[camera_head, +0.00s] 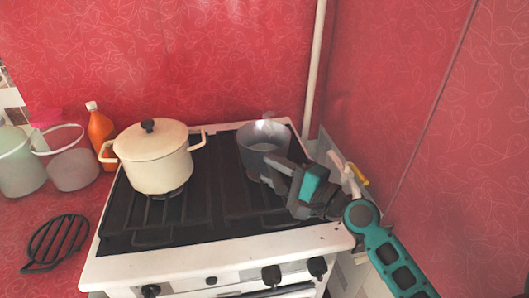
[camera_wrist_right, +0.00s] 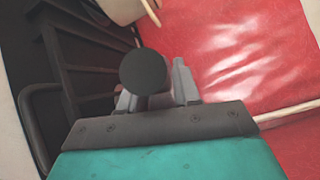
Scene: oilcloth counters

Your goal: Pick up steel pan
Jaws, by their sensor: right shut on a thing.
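The steel pan (camera_head: 263,132), grey and round, is at the back right of the stove, over the grate. I cannot tell whether it touches the grate. My right gripper (camera_head: 277,171) reaches in from the right and is shut on the pan's handle, just in front of the pan body. In the right wrist view the dark round handle end (camera_wrist_right: 143,70) shows between the fingers of the gripper (camera_wrist_right: 155,96); the pan body is not clear there. My left gripper is not in view.
A cream lidded pot (camera_head: 155,165) stands on the stove (camera_head: 215,252) left of the pan. An orange bottle (camera_head: 100,128), pale buckets (camera_head: 72,168) and a black trivet (camera_head: 56,242) are at the left. A white pipe (camera_head: 315,70) and red walls stand close behind and right.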

